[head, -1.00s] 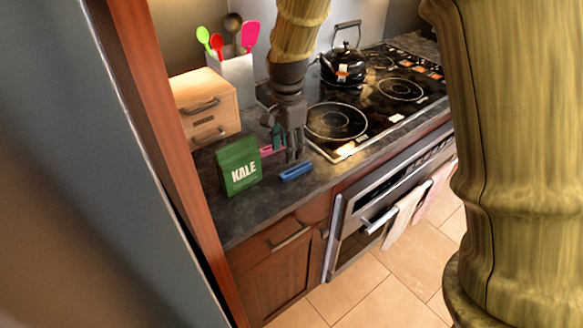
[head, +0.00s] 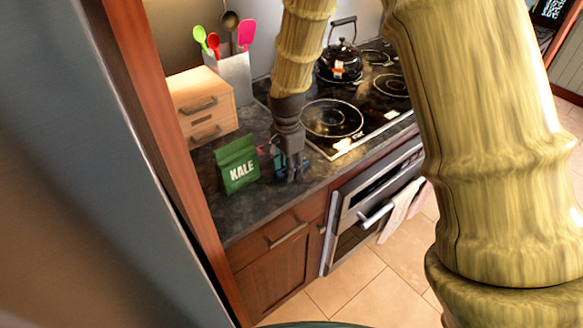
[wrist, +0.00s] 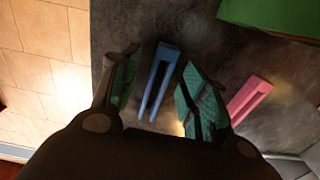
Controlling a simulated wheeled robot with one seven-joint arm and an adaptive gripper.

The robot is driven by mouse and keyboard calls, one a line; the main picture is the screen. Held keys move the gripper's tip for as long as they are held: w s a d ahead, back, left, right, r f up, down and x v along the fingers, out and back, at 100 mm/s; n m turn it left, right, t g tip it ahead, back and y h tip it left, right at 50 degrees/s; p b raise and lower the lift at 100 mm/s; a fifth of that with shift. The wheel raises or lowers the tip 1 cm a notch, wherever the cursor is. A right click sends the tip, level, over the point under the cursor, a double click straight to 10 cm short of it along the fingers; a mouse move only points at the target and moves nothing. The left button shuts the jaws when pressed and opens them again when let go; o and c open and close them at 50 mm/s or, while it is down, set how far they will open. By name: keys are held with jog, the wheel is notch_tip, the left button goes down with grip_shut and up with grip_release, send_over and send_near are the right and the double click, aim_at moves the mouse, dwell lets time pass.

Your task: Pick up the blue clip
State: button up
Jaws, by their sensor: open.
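The blue clip (wrist: 162,75) lies on the dark countertop, between the two fingers of my gripper (wrist: 158,90) in the wrist view. Its solid end points away and its two prongs point toward the gripper's palm. The gripper is open, with green pads on the fingers, and a gap shows on each side of the clip.
A pink clip (wrist: 248,98) lies right of the fingers in the wrist view. A green KALE bag (head: 238,165) stands just left of the gripper. The wooden drawer box (head: 200,105) and the stovetop (head: 335,120) are behind. The counter's front edge is close.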

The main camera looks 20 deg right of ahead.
jog(key=shift+f, duration=0.2)
jog(key=c, duration=0.8)
jog(key=shift+r, duration=0.15)
